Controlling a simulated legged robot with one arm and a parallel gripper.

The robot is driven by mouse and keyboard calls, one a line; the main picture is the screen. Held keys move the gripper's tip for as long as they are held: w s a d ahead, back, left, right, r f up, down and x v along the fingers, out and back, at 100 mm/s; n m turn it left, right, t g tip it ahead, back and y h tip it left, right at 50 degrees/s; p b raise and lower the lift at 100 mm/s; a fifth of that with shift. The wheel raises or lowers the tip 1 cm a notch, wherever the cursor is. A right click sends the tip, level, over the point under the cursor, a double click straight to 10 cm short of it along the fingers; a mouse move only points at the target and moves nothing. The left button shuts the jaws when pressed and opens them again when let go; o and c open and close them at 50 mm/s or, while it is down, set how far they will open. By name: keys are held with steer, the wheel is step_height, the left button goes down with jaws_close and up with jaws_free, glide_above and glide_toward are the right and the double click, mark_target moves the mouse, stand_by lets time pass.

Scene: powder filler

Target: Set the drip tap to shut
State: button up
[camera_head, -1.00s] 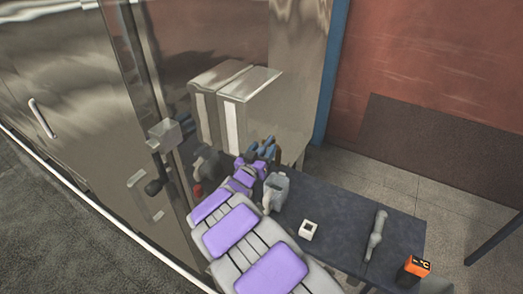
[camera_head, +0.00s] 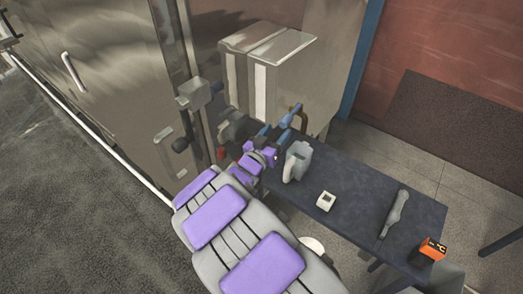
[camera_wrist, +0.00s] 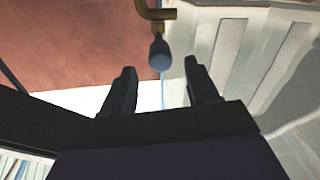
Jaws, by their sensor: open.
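A brass bent piece with a blue-grey grip, which looks like the drip tap (camera_head: 290,117), is at the side of the steel machine in the head view. In the wrist view the brass part is at the top centre and the grip (camera_wrist: 160,52) hangs down from it. My gripper (camera_head: 274,131) is open and close to the grip. In the wrist view the dark fingers of my gripper (camera_wrist: 160,68) stand apart, with the grip's end between the fingertips in the picture. I cannot tell how far ahead of the tips it is. Nothing is held.
A black-knobbed lever (camera_head: 180,145) and a red knob (camera_head: 221,153) are left of my gripper.

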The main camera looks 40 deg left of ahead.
steer(key=s+d, duration=0.1)
steer(key=s, duration=0.7)
steer(key=shift+s, duration=0.1)
